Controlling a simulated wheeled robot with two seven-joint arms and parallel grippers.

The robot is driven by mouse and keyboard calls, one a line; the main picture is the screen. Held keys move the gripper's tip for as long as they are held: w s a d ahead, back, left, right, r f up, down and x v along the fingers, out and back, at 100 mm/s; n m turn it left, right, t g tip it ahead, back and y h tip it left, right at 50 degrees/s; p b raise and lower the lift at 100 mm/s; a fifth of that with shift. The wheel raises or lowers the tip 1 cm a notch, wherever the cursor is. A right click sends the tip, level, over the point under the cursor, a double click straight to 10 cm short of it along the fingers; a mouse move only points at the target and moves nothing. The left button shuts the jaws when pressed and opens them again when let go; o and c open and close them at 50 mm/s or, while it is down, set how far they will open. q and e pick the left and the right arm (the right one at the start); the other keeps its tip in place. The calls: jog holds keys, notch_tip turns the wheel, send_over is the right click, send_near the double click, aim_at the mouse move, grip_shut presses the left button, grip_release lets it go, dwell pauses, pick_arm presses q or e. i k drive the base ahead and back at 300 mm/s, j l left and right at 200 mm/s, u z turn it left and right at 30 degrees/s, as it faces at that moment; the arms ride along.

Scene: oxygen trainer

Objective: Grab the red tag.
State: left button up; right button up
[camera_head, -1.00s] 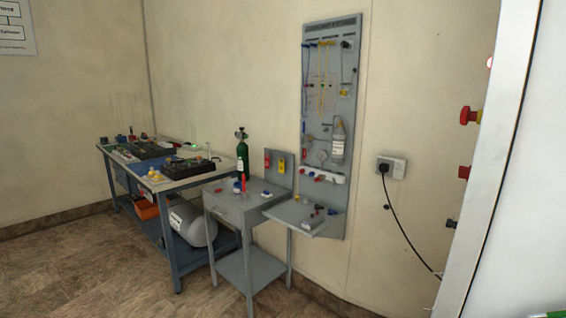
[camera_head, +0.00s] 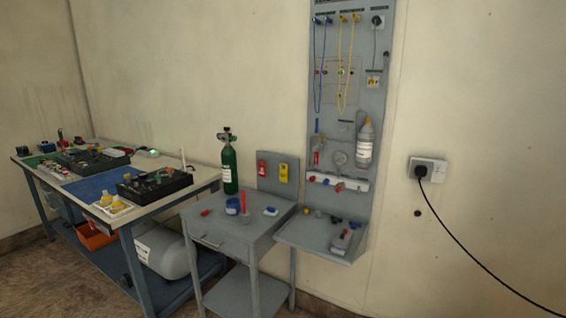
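A red tag (camera_head: 262,169) hangs on a small grey upright panel (camera_head: 292,187) behind the small grey table. A yellow tag (camera_head: 283,172) hangs just right of it on the same panel. Neither of my grippers shows in the head view, and nothing covers the red tag.
The small grey table (camera_head: 222,222) holds a blue-lidded jar, a red item and small parts. A green cylinder (camera_head: 229,167) stands behind it. A workbench (camera_head: 150,203) is at left. A tall grey board (camera_head: 376,95) with a shelf (camera_head: 301,237) is at right. A cable hangs from a wall socket (camera_head: 428,169).

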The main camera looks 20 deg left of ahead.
aim_at(262, 167)
jog(key=i+j+z, duration=0.25)
jog(key=j, duration=0.2)
jog(key=i+j+z, duration=0.25)
jog(key=j, duration=0.25)
jog(key=i+j+z, duration=0.25)
jog(key=j, duration=0.3)
jog(key=j+z, duration=0.2)
jog(key=j, duration=0.35)
jog(key=i+j+z, duration=0.1)
jog(key=j+z, duration=0.15)
jog(key=j, duration=0.4)
jog(key=j+z, duration=0.25)
jog(key=j, duration=0.35)
jog(key=i, duration=0.05)
